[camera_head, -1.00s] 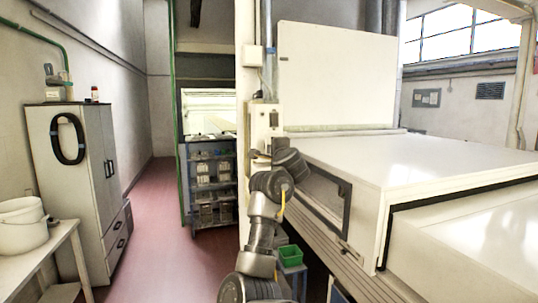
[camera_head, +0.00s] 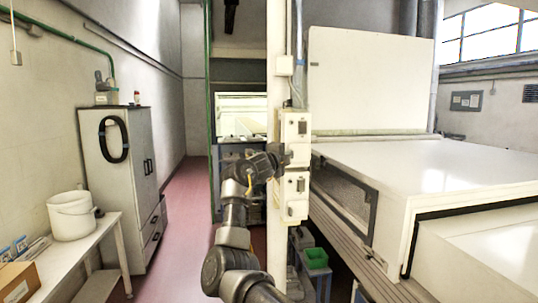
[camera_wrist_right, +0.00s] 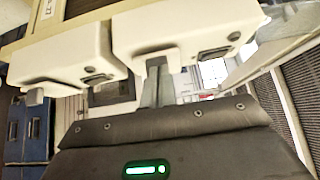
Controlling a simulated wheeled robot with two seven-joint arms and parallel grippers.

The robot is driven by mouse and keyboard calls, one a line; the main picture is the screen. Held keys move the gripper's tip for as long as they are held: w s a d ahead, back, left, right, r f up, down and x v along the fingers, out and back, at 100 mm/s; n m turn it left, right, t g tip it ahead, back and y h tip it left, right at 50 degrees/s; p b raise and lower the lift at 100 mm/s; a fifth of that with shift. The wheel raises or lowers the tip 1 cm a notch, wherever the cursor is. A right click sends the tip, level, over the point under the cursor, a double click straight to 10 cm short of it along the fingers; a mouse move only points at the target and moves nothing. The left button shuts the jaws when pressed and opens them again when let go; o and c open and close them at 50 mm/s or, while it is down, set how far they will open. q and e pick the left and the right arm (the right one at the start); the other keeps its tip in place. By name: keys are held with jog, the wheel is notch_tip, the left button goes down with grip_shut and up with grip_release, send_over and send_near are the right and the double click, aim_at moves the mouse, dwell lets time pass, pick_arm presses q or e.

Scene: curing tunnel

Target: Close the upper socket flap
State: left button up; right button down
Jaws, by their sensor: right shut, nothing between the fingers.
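Two cream socket boxes sit one above the other on the cream post in the head view: the upper one (camera_head: 296,126) and the lower one (camera_head: 291,198). Small dark details show on their faces; whether the upper flap stands open I cannot tell. My right gripper (camera_head: 283,157) is shut and empty, at the post at the height of the gap between the boxes. In the right wrist view the closed fingers (camera_wrist_right: 157,85) point at two cream housings with dark slots, close in front; contact is unclear. My left gripper is not in view.
A large white tunnel housing (camera_head: 430,175) with a dark-framed side window (camera_head: 343,195) stands right of the post. A green bin (camera_head: 316,258) is low beside it. A grey cabinet (camera_head: 125,185) and a bench with a white bucket (camera_head: 72,215) are left. The red aisle floor (camera_head: 185,215) is clear.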

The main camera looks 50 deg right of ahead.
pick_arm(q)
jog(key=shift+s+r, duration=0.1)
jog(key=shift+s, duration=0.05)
pick_arm(e)
jog(key=shift+w+r, duration=0.15)
jog(key=shift+r, duration=0.25)
